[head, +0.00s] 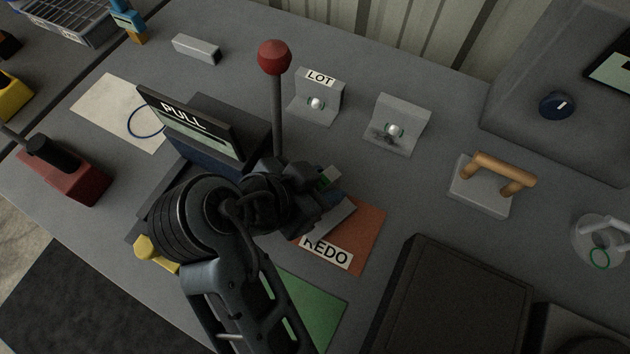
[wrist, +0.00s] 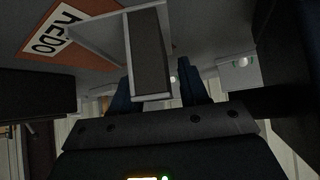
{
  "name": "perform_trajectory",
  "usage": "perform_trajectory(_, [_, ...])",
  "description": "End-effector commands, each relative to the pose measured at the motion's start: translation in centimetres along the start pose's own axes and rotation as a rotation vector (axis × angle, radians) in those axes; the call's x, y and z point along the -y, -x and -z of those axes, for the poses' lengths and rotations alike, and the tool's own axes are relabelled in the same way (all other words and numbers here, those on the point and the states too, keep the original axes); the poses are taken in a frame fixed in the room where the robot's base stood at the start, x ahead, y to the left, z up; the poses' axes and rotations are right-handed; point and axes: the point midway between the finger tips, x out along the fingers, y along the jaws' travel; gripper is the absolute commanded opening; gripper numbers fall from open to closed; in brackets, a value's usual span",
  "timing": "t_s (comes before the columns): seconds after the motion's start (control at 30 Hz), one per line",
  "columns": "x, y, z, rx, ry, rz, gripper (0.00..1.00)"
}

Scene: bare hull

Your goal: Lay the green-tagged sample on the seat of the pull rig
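The pull rig (head: 207,121) stands left of centre in the head view, dark, with a PULL sign and a red-knobbed lever (head: 275,58). Its seat is not clearly seen; my arm covers part of the rig. My gripper (head: 322,192) is right of the rig, over the orange REDO mat (head: 365,232).
The LOT stand (head: 318,99) and a second stand (head: 398,125) are behind. A wooden-handled block (head: 482,193) and a dark box (head: 455,300) are at right. A loose grey bar (head: 196,49) lies at back left.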

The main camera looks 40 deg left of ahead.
Motion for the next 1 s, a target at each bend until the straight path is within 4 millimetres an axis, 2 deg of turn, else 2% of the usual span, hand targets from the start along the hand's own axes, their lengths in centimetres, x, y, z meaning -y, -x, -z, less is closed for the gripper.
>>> perform_trajectory(0.07, [0.0, 0.0, 0.0, 0.000, 0.000, 0.000, 0.36])
perform_trajectory(0.43, [0.0, 0.0, 0.0, 0.000, 0.000, 0.000, 0.01])
perform_trajectory(0.77, [0.0, 0.1, 0.1, 0.000, 0.000, 0.000, 0.00])
perform_trajectory(1.0, [0.0, 1.1, 1.1, 0.000, -0.001, -0.001, 0.00])
